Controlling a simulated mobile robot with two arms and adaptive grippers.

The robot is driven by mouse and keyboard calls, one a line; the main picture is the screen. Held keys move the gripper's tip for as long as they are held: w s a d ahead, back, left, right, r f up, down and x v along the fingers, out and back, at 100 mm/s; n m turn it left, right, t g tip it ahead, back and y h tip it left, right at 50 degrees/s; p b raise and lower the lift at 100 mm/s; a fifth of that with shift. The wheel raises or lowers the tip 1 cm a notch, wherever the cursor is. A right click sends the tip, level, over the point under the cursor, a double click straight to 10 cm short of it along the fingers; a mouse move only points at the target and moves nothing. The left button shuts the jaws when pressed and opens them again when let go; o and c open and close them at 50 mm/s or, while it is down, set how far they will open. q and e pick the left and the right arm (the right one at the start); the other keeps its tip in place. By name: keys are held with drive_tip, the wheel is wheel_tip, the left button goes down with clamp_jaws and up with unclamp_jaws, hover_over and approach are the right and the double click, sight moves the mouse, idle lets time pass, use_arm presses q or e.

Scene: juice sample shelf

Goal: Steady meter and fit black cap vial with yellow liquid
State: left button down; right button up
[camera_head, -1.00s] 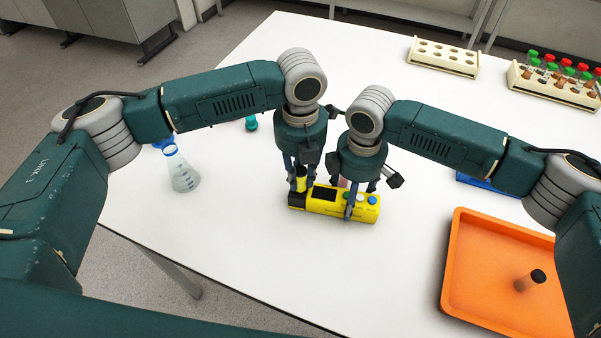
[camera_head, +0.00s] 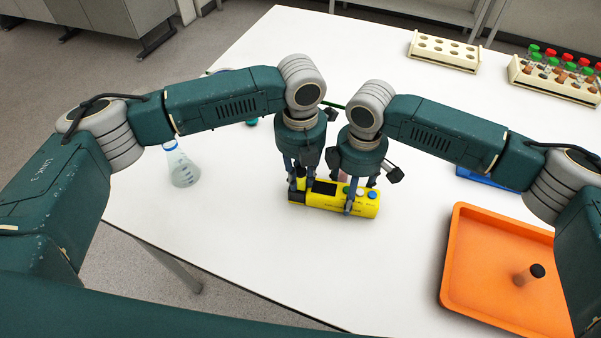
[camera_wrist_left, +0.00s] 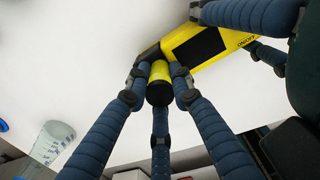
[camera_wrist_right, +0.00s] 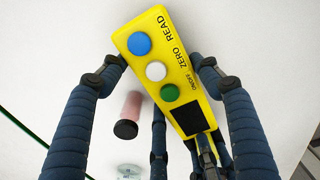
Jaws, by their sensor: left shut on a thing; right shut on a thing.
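The yellow meter (camera_head: 327,199) lies on the white table, with a dark screen and blue, white and green buttons. My right gripper (camera_wrist_right: 158,80) is shut across its button end, a finger on each side. My left gripper (camera_head: 300,180) is shut on the black-capped vial with yellow liquid at the meter's dark left end. In the left wrist view the vial's yellow body (camera_wrist_left: 159,71) and black cap (camera_wrist_left: 158,95) show between the fingers, cap towards the camera. The vial's lower end is hidden, so I cannot tell whether it is inside the meter's socket.
A pinkish vial with a dark cap (camera_wrist_right: 127,115) stands behind the meter. An orange tray (camera_head: 452,262) with a capped vial (camera_head: 529,275) is at right. A flask (camera_head: 184,170) stands at left. Racks (camera_head: 443,50) are at the back; the front table is clear.

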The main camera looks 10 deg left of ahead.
use_arm(q)
drive_tip(key=shift+f, duration=0.25)
idle(0.6)
drive_tip(key=shift+r, duration=1.4)
drive_tip(key=shift+f, duration=1.45)
drive_tip(key=shift+r, duration=0.15)
drive_tip(key=shift+r, duration=1.3)
drive_tip(key=shift+f, duration=1.25)
drive_tip(key=shift+r, duration=1.25)
